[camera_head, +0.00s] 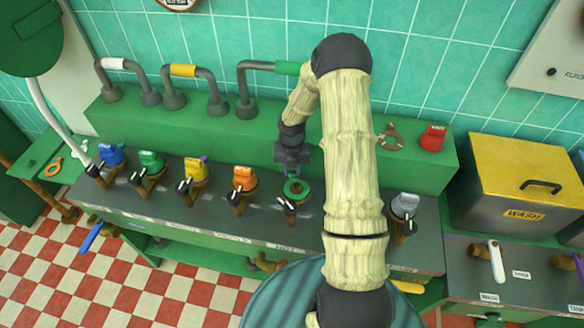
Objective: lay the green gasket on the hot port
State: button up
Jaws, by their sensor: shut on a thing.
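The green gasket (304,190) is a ring with a dark centre, seen right below my gripper. My gripper (292,170) points down and is shut on the gasket's edge, though the fingertips are small and dark. The port's label is too small to read surely, and the port itself is mostly hidden. My arm covers the bench just to the right.
Taps with blue (111,156), green (151,161), yellow (194,173), orange (244,179) and grey (405,205) tops line the bench (225,215). A red-topped part (432,138) stands on the green ledge (235,145). A yellow-lidded wash box (525,175) is at right.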

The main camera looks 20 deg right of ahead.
jog(key=shift+f, duration=0.4)
dwell(0.3)
jog(key=o, duration=1)
jog(key=shift+r, duration=0.1)
notch_tip(320, 180, up, 17)
jog(key=b, duration=0.1)
jog(key=shift+r, duration=0.1)
dwell(0.3)
